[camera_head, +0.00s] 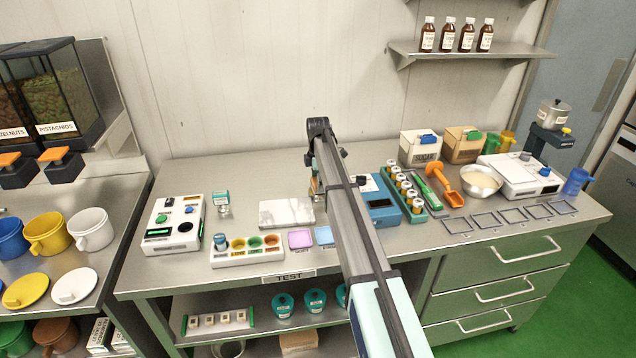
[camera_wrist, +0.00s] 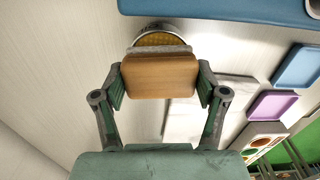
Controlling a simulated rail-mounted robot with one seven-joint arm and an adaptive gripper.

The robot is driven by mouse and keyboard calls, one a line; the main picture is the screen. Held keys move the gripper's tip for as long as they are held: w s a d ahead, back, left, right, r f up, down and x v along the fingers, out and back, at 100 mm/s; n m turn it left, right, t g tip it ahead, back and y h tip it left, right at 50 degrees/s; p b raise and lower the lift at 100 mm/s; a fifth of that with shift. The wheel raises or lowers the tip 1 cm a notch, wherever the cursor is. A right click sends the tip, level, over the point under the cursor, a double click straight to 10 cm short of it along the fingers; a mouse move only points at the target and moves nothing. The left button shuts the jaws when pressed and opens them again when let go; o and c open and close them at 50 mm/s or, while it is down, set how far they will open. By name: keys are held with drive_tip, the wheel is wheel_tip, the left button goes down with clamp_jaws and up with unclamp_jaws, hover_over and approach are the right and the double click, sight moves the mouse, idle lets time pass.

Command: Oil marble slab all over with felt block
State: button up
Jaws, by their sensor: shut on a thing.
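The felt block (camera_wrist: 160,76) has a wooden top and a grey felt edge. My gripper (camera_wrist: 160,80) is shut on its two sides. In the wrist view the block is over or against a round dish with a yellow inside (camera_wrist: 159,39); I cannot tell whether they touch. The pale marble slab (camera_head: 287,213) lies flat on the steel bench, left of my gripper in the head view. It also shows in the wrist view (camera_wrist: 236,96), partly hidden by my gripper. In the head view my arm hides most of the gripper and dish.
Pink (camera_head: 301,240) and blue (camera_head: 324,236) trays and a rack of coloured cups (camera_head: 247,249) stand in front of the slab. A small jar (camera_head: 223,202) stands left of it. A blue device (camera_head: 379,207) is right of my arm. Bench behind the slab is clear.

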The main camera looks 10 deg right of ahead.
drive_tip(key=shift+f, duration=0.4)
idle(1.2)
drive_tip(key=shift+r+p, duration=1.45)
drive_tip(key=shift+r, duration=2.1)
